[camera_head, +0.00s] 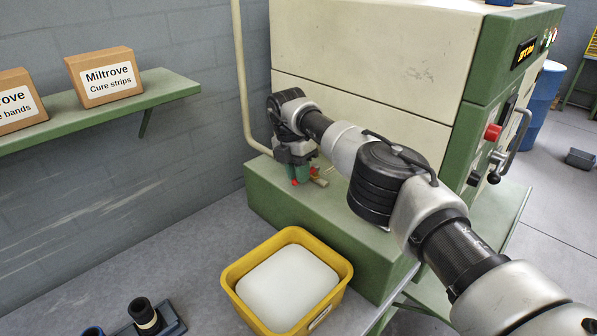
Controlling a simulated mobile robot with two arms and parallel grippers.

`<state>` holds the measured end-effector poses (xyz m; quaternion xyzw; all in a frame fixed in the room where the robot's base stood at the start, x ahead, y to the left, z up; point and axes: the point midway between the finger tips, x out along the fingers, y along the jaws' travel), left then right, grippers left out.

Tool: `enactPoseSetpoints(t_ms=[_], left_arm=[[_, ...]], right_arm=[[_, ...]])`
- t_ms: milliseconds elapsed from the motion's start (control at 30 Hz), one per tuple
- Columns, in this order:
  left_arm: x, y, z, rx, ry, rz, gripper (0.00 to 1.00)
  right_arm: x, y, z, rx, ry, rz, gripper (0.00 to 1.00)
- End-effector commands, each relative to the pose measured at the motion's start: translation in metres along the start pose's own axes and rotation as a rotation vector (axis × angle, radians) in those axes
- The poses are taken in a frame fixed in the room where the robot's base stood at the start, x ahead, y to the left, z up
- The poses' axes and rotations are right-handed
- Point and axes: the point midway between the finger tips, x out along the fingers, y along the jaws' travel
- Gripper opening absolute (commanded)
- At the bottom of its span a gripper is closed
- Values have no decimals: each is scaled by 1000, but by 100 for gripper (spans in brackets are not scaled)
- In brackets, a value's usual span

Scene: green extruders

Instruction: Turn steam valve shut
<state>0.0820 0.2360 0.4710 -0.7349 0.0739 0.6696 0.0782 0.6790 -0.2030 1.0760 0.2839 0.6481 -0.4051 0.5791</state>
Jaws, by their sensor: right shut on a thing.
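The steam valve (319,182) sits low against the cream and green machine, just above its green base ledge. Only a small brass-coloured part and some red and green near it show; the rest is hidden by my gripper. My right arm reaches across from the lower right, and my right gripper (298,176) points down onto the valve and is shut on it. The fingertips are small and partly hidden in this view. My left gripper is not in view.
A green wall shelf (160,92) holds cardboard boxes at left. A pale vertical pipe (240,75) runs beside the machine (400,120).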

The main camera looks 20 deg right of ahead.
Motion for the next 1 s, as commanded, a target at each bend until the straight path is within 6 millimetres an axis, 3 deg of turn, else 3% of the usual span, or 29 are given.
enactPoseSetpoints(t_ms=[767, 800, 933, 1000], left_arm=[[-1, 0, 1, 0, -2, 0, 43], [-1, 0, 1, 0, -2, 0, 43], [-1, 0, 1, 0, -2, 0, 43], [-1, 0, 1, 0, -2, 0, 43]], right_arm=[[-3, 0, 2, 98, 14, 6, 0], [-3, 0, 3, 98, 14, 6, 23], [-2, 0, 2, 97, 15, 5, 43], [-2, 0, 2, 96, 16, 4, 43]])
